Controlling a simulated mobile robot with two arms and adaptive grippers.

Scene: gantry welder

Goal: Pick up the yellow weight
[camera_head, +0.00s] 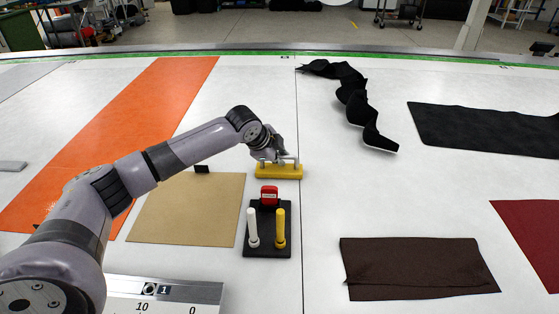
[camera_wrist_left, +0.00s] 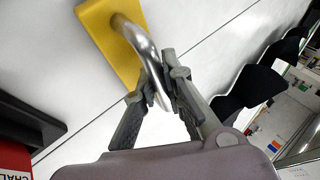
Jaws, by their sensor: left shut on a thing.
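The yellow weight (camera_head: 279,172) is a flat yellow block with a metal handle on top, near the middle of the table in the head view. It also shows at the top of the left wrist view (camera_wrist_left: 101,38), with its curved silver handle (camera_wrist_left: 146,50) reaching between my fingers. My left gripper (camera_head: 272,160) comes in from the left above the weight. In the left wrist view its fingers (camera_wrist_left: 160,85) are closed around the handle. I cannot tell whether the weight is off the table. My right gripper is not in view.
A black stand (camera_head: 268,247) with a white post, a yellow post and a red block stands just in front of the weight. A tan sheet (camera_head: 190,210), an orange strip (camera_head: 150,105), a brown cloth (camera_head: 415,265) and a crumpled black cloth (camera_head: 352,95) lie around. White table right of the weight is clear.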

